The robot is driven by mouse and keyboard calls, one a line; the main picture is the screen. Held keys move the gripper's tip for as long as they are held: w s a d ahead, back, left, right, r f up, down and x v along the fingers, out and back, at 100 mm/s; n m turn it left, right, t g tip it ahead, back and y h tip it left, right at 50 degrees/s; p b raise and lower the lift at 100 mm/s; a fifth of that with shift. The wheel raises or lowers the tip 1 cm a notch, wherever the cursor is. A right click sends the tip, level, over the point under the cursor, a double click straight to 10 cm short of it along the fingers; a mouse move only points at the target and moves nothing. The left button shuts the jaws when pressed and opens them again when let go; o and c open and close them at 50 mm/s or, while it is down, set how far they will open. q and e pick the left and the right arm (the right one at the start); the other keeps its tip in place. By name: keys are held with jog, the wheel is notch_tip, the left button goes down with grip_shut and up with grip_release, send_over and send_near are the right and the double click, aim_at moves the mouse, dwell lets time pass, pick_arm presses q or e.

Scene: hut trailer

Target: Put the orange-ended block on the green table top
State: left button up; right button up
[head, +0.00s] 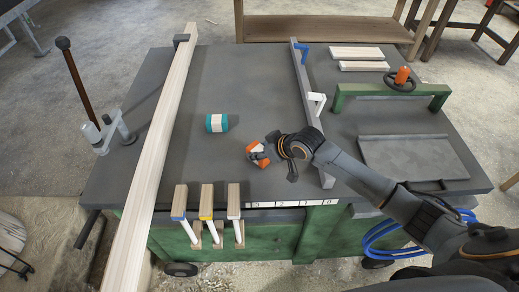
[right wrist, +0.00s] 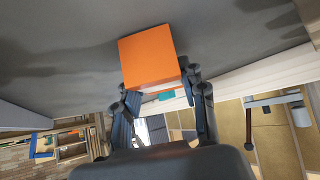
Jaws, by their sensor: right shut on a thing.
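The orange-ended block (head: 257,153) shows orange with a white band in the head view, over the dark grey top (head: 240,95) of the green-framed table. My right gripper (head: 268,153) is shut on it. In the right wrist view its square orange end (right wrist: 149,58) faces the camera, between the two fingers of my right gripper (right wrist: 160,95). I cannot tell whether the block touches the table top or hangs just above it. The table's frame (head: 270,240) is green. My left gripper is out of view.
A teal-ended block (head: 216,123) lies left of the gripper. A long wooden beam (head: 160,150) crosses the table's left side. A grey fence rail (head: 308,95) stands right of the block. Several wooden push sticks (head: 207,205) hang at the front edge.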

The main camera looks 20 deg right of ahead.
jog(key=shift+f, duration=0.15)
jog(key=o, duration=1.1)
jog(key=shift+o, duration=0.2)
jog(key=shift+r, duration=0.2)
jog(key=v, duration=1.2)
